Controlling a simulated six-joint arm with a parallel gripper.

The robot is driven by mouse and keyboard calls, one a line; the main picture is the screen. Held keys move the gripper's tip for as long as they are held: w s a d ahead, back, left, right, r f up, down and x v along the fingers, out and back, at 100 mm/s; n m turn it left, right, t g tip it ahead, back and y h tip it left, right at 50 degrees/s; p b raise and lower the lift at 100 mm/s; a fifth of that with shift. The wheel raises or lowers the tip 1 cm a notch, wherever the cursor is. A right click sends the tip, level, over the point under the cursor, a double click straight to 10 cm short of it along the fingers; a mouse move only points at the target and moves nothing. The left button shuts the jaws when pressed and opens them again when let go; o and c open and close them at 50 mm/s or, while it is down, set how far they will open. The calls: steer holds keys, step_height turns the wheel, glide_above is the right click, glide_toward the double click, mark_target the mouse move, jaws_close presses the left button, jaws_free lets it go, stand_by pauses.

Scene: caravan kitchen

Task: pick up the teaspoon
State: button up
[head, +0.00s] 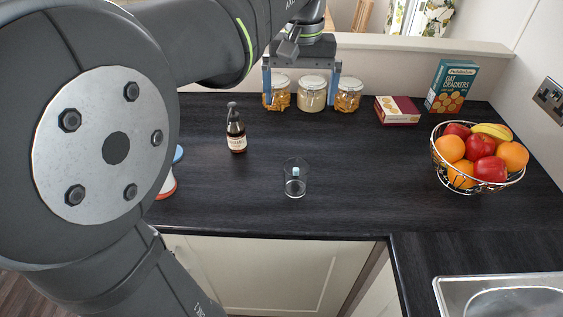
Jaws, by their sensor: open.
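I cannot make out a teaspoon in the head view. A clear glass (295,188) stands on the dark worktop, with a small pale blue thing (296,172) showing in it; I cannot tell what that is. My gripper (301,100) is at the back of the worktop, pointing down with its two blue fingers wide apart. It is open, and nothing shows held in it. In the picture its fingers flank the glass jars; I cannot tell how far in front of them they are. My arm hides the left part of the worktop.
Lidded jars (312,95) stand at the back. A brown pump bottle (236,132) stands left of the glass. A fruit basket (477,178), a cracker box (452,85) and a maroon box (397,111) are at right. A sink (455,284) is front right. Worktop around the glass is clear.

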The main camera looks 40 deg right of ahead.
step_height(320, 180, up, 2)
steer(key=shift+r, duration=0.1)
steer(key=shift+c, duration=0.4)
steer(key=c, duration=1.3)
steer(key=shift+w, duration=0.1)
